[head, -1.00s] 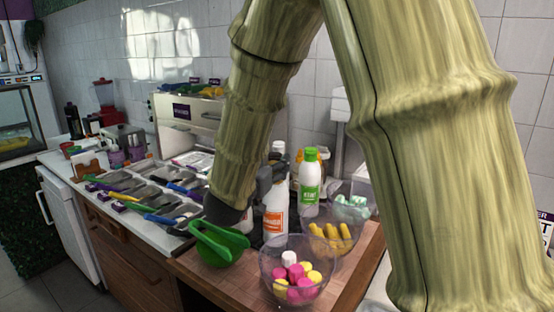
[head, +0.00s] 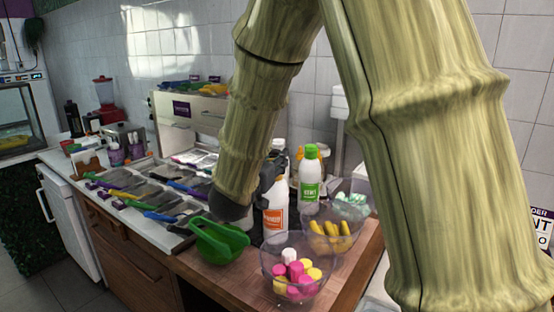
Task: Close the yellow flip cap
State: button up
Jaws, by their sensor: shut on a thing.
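No yellow flip cap can be made out in the head view. A white bottle with an orange label (head: 275,221) stands upright on the wooden counter, its top hidden by my gripper. My gripper (head: 272,172) is dark grey and only partly visible, at the top of this bottle and partly behind my arm. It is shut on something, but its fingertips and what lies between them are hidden. A white bottle with a green label and green cap (head: 310,172) stands upright just to the right.
A clear bowl of pink, yellow and white pieces (head: 268,262) stands at the front. A bowl of yellow pieces (head: 308,250) is behind it. Trays with utensils (head: 150,192) fill the left counter.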

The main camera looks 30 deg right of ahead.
jog(key=shift+s+a+f+t+h+b, duration=0.2)
jog(key=shift+f+t+h+b, duration=0.45)
jog(key=shift+b, duration=1.15)
jog(key=shift+s+a+f+t+h+b, duration=0.1)
jog(key=shift+a+f+t+h+b, duration=0.2)
jog(key=shift+h+b, duration=1.05)
jog(key=shift+t+y+b, duration=0.35)
jog(key=shift+y+b, duration=0.05)
jog(key=shift+b, duration=0.35)
jog(key=shift+r, duration=0.1)
jog(key=o, duration=1)
jog(key=v, duration=1.2)
